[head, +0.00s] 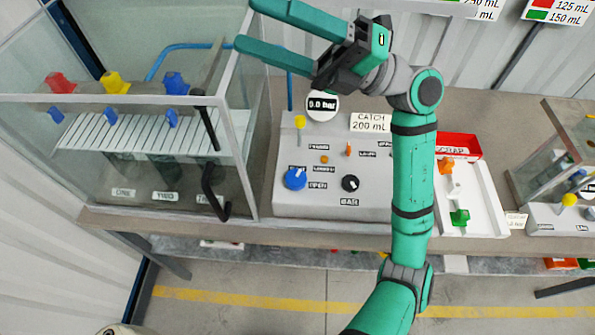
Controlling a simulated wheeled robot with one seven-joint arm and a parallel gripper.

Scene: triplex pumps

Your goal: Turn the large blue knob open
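The large blue knob (295,179) is a round dial with a white pointer mark, low on the left of the grey control panel (335,205). Its pointer seems to aim up and right. An "OPEN" label (317,185) sits to the knob's right, and another small label above it is hard to read. My gripper (245,23) is open and empty. Its two long green fingers point left at the top of the view, above the glass tank's right side. It is well apart from the knob, which is fully in sight.
The glass-walled tank (237,120) stands left of the panel, with a black handle (212,190) near the knob. A black knob (350,183) and yellow lever (300,122) share the panel. A white tray (485,205) lies right of my arm.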

